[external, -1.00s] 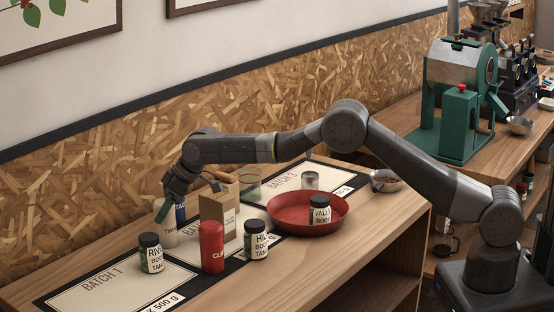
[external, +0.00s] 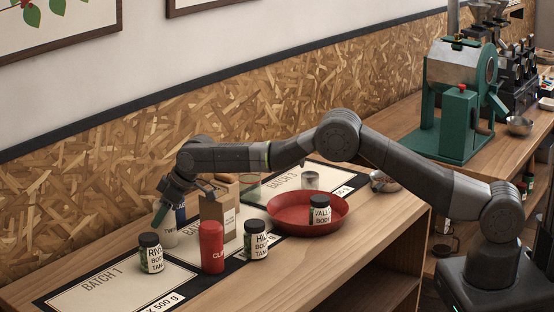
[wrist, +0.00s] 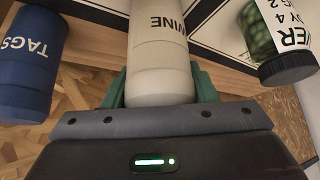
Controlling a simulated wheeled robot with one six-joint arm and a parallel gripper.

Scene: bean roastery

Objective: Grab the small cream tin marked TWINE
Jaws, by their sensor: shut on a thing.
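The small cream tin marked TWINE (external: 168,238) stands near the back of the bench, partly hidden behind my gripper in the external view. In the wrist view the cream tin (wrist: 160,60) fills the middle, its lettering upside down and its first letter out of sight. My gripper (external: 161,212) reaches it from above and behind. The green fingers of my gripper (wrist: 160,88) press on either side of the tin and are shut on it. I cannot see a gap between the tin and the bench.
A blue TAGS tin (wrist: 32,60) is close by. A lidded RIVER jar (wrist: 278,42) is on the other side. A brown paper bag (external: 220,222), red tin (external: 212,247), HILL jar (external: 256,240) and red pan (external: 290,222) crowd the right. The BATCH 1 card (external: 92,292) is mostly bare.

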